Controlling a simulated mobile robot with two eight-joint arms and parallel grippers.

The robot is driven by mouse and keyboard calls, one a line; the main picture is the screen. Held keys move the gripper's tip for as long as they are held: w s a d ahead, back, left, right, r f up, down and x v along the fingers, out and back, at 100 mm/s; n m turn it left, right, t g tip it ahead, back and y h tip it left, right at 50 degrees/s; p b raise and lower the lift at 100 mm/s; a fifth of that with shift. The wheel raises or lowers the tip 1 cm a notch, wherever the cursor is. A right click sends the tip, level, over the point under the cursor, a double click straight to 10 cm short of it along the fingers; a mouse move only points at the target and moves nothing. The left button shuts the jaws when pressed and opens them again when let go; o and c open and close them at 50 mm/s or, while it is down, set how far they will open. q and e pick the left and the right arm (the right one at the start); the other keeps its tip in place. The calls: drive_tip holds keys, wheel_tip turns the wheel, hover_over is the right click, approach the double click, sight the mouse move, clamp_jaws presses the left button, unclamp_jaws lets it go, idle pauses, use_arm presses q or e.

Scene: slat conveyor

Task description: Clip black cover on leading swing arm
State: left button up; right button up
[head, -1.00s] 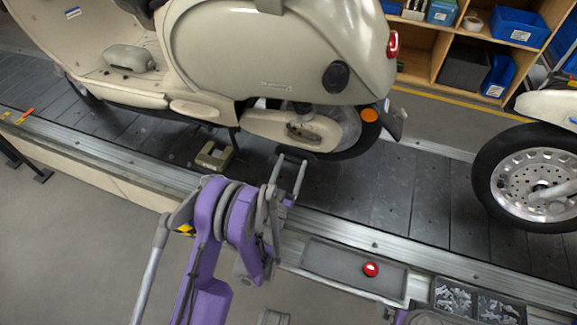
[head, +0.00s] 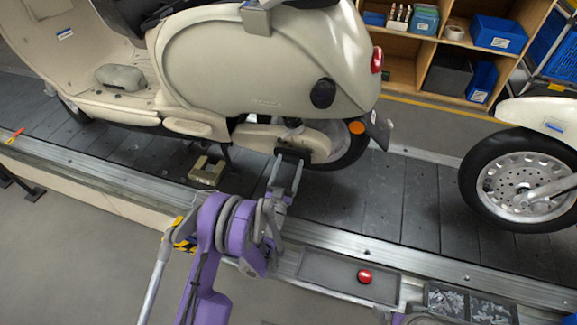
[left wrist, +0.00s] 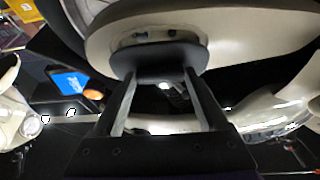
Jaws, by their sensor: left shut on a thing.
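The cream leading swing arm (head: 258,139) is on the scooter, beside its wheel at the right end. My left gripper (head: 286,170) is shut on the black cover (head: 291,155) and holds it at the right part of the swing arm. In the left wrist view, the dark cover (left wrist: 158,58) sits between the fingertips, just in front of the pale swing arm (left wrist: 110,32) with its dark slots. Whether the cover touches the arm I cannot tell. My right gripper does not show.
The scooter (head: 255,70) stands on the dark slat conveyor (head: 405,200). A block-like fixture (head: 207,171) lies on the slats. A tray with a red button (head: 364,277) and bins of small parts (head: 445,299) line the near edge. Another scooter wheel (head: 515,182) is at right.

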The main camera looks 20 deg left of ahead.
use_arm(q)
drive_tip(key=shift+w, duration=0.3)
drive_tip(key=shift+w, duration=1)
drive_tip(key=shift+w, duration=0.15)
idle(0.6)
drive_tip(key=o, duration=1.2)
drive_tip(key=shift+o, duration=0.2)
drive_tip(key=shift+f+b, duration=0.15)
drive_tip(key=shift+b, duration=0.15)
